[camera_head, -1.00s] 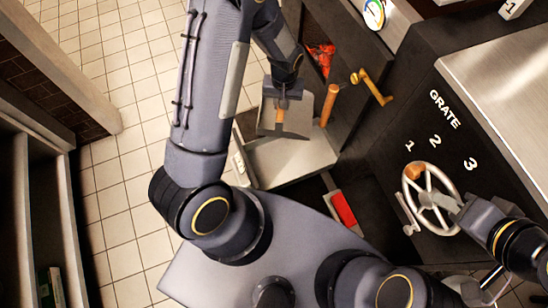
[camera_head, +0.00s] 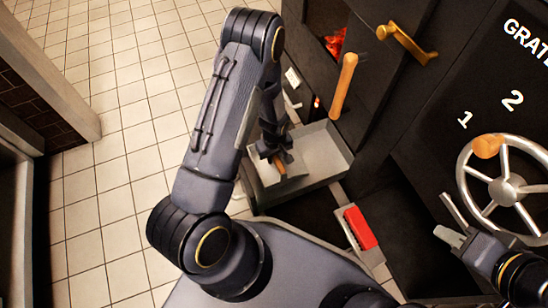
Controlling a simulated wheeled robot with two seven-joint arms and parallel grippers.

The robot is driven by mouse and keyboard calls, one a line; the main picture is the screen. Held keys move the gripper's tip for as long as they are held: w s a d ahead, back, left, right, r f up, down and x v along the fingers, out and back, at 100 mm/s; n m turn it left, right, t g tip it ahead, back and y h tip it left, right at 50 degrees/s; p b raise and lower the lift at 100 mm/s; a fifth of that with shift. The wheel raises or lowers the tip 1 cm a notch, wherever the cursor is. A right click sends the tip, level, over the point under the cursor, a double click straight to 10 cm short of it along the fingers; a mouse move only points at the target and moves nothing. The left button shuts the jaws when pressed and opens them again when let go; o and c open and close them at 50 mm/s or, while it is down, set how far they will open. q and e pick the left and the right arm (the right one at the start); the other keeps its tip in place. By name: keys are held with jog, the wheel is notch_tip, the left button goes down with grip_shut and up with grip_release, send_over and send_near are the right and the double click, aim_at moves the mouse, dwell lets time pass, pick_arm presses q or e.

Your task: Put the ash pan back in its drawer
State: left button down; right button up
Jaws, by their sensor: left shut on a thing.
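My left gripper (camera_head: 281,163) is shut on that handle and partly hides the pan. The pan is low at the open drawer (camera_head: 325,150), a grey tray pulled out from the dark stove front. The pan appears to lie within the drawer's outline; I cannot tell whether it touches the bottom. My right gripper (camera_head: 451,224) is empty and open, with its fingers apart, left of the handwheel.
A spoked handwheel (camera_head: 503,190) with a wooden knob is on the stove front at right. A wooden door handle (camera_head: 344,86) and a brass latch (camera_head: 408,43) stick out above the drawer. A red block (camera_head: 359,228) sits right of the drawer. Tiled floor is clear at left.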

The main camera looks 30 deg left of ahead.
aim_at(274, 166)
pick_arm(q)
notch_tip(274, 166, down, 6)
jog(key=b, duration=0.4)
jog(key=shift+f, duration=0.6)
dwell(0.4)
jog(key=c, duration=1.2)
grip_release()
notch_tip(274, 166, up, 6)
jog(key=p, duration=0.3)
jog(key=shift+r, duration=0.25)
jog(key=shift+r+p, duration=0.45)
jog(key=shift+r, duration=0.15)
